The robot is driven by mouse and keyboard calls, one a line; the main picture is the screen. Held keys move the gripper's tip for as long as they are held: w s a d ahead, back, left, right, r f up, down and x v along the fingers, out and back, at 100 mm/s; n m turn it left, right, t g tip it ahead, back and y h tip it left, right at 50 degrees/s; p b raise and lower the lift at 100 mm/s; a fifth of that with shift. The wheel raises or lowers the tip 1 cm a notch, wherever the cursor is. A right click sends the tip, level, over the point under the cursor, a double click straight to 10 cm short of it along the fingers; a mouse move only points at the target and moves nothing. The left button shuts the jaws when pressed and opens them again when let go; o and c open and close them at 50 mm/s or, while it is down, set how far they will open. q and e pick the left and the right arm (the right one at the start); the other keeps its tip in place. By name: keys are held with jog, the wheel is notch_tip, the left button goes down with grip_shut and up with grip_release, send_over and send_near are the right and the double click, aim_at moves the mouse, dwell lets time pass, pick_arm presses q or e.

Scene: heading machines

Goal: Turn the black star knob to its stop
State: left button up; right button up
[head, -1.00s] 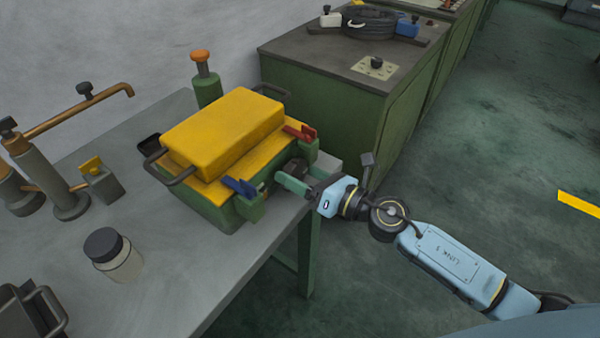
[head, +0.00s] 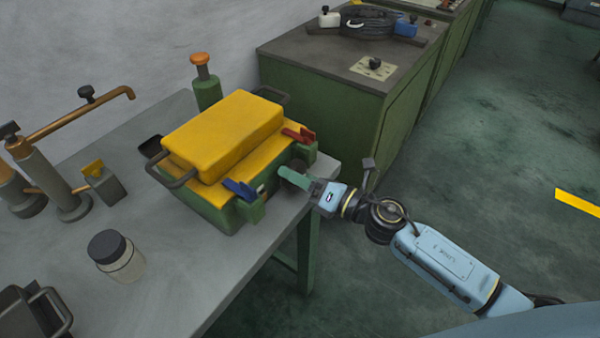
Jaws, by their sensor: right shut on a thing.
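The black star knob (head: 298,165) is on the right-hand side of a green box-shaped machine (head: 215,212) with a yellow top. Only a dark part of it shows; the rest is hidden behind my gripper and in shade. My right gripper (head: 288,175) comes in from the right with its green fingers at the knob, shut on it. The fingertips partly overlap, so the exact hold on the knob's lobes cannot be made out. My left gripper is not in view.
A blue lever clamp (head: 240,189) and a red one (head: 300,135) flank the knob. A dark-lidded jar (head: 118,256) and brown pipework (head: 70,115) stand on the grey table (head: 180,290). A green cabinet (head: 325,110) stands behind; floor at right is clear.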

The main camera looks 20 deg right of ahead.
jog(key=shift+m+p, duration=0.3)
jog(key=shift+m, duration=0.5)
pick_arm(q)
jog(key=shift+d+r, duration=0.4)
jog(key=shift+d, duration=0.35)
pick_arm(e)
jog(key=shift+m, duration=0.3)
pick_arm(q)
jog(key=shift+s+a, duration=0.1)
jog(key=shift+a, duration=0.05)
pick_arm(e)
jog(key=o, duration=1)
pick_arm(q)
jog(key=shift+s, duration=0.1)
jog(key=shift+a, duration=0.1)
pick_arm(e)
jog(key=shift+f, duration=0.15)
jog(key=shift+s+d, duration=0.15)
